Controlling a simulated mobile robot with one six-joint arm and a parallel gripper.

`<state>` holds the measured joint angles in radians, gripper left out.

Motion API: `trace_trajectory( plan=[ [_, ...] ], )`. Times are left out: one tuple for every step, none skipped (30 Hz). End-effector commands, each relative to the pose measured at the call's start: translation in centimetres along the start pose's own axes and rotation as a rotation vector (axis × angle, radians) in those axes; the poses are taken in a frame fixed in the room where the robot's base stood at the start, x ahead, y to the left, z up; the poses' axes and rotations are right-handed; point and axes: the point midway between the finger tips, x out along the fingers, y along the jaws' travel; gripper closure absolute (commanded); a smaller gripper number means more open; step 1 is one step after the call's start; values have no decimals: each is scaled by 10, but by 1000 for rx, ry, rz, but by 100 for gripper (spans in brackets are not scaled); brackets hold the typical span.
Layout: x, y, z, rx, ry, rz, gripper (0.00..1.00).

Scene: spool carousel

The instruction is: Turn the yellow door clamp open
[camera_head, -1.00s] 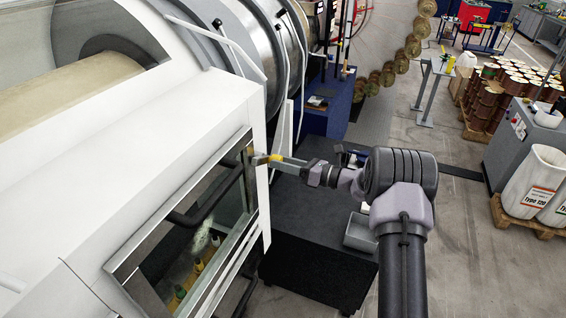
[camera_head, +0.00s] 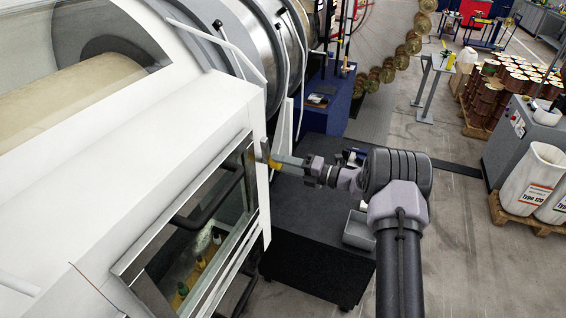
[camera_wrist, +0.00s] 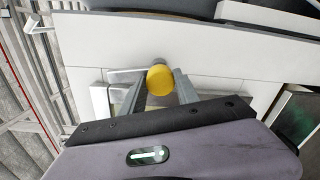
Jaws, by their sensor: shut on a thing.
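The yellow door clamp (camera_head: 273,162) sits at the upper right corner of the framed glass door (camera_head: 190,225) on the white machine. In the wrist view the clamp's round yellow end (camera_wrist: 160,80) shows between my two fingers. My gripper (camera_head: 279,160) reaches in from the right and is shut on the clamp. In the head view the clamp stands roughly upright along the door's edge. The fingers partly hide its body, and its pivot is not clearly visible.
A dark bar handle (camera_head: 212,190) crosses the door. A dark cabinet (camera_head: 310,240) with a grey bin (camera_head: 359,232) stands below my arm.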

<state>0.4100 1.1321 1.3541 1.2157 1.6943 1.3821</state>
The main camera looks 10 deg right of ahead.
Motion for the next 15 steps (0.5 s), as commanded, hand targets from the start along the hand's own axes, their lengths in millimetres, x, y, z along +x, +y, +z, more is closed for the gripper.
trace_trajectory(
  plan=[
    [0, 1, 1, 25, -1, 1, 100],
    [0, 1, 1, 42, -1, 1, 100],
    [0, 1, 1, 61, 0, 1, 100],
    [0, 1, 1, 76, 0, 1, 100],
    [0, 1, 1, 89, 1, 1, 100],
    [0, 1, 1, 105, 1, 1, 100],
    [0, 1, 1, 115, 1, 2, 100],
    [0, 1, 1, 125, 2, 2, 100],
    [0, 1, 1, 137, 2, 2, 100],
    [0, 1, 1, 144, 2, 2, 100],
    [0, 1, 1, 150, 2, 2, 100],
    [0, 1, 1, 157, 2, 2, 100],
    [0, 1, 1, 162, 3, 2, 100],
    [0, 1, 1, 167, 3, 2, 100],
    [0, 0, 1, 171, 3, 2, 100]
  ],
)
